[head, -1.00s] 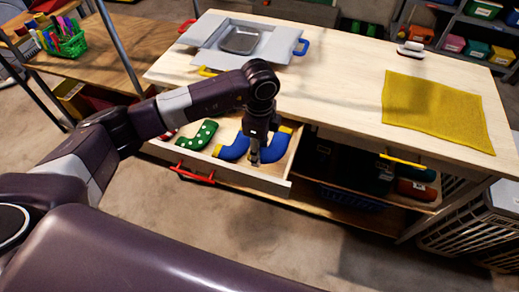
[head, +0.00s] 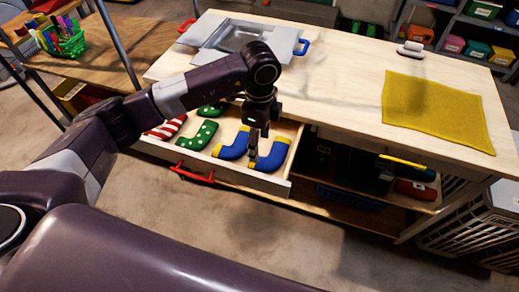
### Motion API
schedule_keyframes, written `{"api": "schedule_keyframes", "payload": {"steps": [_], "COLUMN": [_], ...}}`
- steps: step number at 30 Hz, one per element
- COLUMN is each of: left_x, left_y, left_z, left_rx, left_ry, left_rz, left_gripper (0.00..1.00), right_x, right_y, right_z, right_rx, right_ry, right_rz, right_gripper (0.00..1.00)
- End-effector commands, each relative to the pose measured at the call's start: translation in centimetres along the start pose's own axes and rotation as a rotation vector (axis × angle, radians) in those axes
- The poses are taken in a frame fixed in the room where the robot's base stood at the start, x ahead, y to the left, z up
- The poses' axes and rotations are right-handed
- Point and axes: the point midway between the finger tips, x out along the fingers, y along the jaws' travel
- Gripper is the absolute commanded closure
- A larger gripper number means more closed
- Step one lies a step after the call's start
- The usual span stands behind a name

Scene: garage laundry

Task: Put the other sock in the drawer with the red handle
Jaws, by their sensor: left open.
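The drawer with the red handle (head: 192,174) is pulled open below the table's left part. In it lie two blue socks with yellow bands, a left one (head: 234,146) and a right one (head: 271,157), side by side. A green sock with white dots (head: 204,135), another green piece (head: 212,110) and a red-and-white striped sock (head: 166,128) lie farther left, partly behind my arm. My left gripper (head: 253,158) is open and points down just over the blue socks, at the left edge of the right one. I cannot tell whether it touches. My right gripper is out of view.
A grey tray (head: 208,57) with a blue handle (head: 301,47) stands on the table behind my arm. A yellow cloth (head: 435,112) and a white-handled brush-like object (head: 412,48) lie at right. The table's middle is clear.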

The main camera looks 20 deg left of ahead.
Motion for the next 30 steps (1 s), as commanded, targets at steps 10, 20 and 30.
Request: {"api": "schedule_keyframes", "payload": {"steps": [10, 20, 30], "left_x": [-7.0, -8.8, -8.8], "left_y": [-0.1, 0.0, 0.0], "left_z": [0.0, 0.0, 0.0], "left_rx": [0.000, -0.001, -0.001], "left_ry": [0.000, 0.000, 0.000], "left_rz": [-0.004, 0.000, 0.000], "left_gripper": [0.44, 0.44, 0.44], "right_x": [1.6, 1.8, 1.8], "right_y": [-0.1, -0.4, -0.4], "right_z": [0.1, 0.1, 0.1], "right_rx": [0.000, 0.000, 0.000], "right_ry": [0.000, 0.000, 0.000], "right_rz": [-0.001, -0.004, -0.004], "right_gripper": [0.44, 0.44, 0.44]}}
